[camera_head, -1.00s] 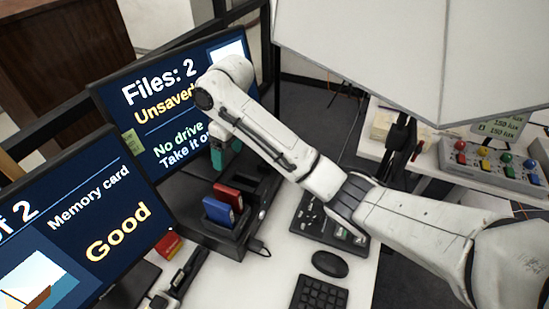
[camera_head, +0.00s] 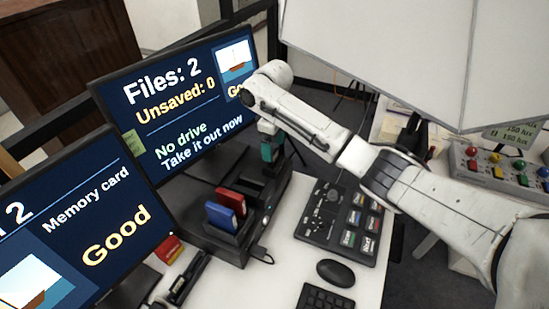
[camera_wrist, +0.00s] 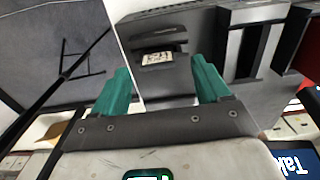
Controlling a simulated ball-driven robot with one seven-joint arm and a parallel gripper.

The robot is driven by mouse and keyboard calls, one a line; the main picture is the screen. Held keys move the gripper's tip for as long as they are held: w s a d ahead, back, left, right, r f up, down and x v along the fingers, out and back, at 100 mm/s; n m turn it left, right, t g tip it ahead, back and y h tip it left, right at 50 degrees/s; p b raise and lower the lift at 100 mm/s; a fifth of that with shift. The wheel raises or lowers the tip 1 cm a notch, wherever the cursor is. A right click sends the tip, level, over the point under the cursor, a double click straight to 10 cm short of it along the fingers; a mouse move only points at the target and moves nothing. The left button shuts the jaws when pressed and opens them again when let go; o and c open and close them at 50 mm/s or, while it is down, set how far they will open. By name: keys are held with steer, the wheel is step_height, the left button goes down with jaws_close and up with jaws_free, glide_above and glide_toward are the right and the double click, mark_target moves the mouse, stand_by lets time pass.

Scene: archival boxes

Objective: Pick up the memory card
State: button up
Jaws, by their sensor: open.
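My gripper (camera_head: 268,150) is above the back end of the black dock in the head view, its teal fingers pointing down. In the wrist view my gripper (camera_wrist: 160,66) is open, with nothing held between its fingers. Between and beyond the fingertips, a small whitish piece with dark markings (camera_wrist: 160,58) sits in a recess of the dark dock. It may be the memory card or a label; I cannot tell which. The dock (camera_head: 240,232) also shows in the wrist view (camera_wrist: 190,25). The left screen (camera_head: 80,225) reads "Memory card Good".
A blue cartridge (camera_head: 221,217) and a red cartridge (camera_head: 231,199) stand in the dock. A red-and-yellow item (camera_head: 168,249) lies by the left screen. The second screen (camera_head: 170,110) stands behind the dock. A keypad (camera_head: 340,222) and mouse (camera_head: 335,272) are to the right.

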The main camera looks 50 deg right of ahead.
mark_target(275, 151)
steer(key=shift+d+f, duration=0.15)
steer(key=shift+f, duration=1.75)
steer(key=shift+c, duration=0.3)
steer(key=c, duration=1.1)
steer(key=shift+c, duration=0.2)
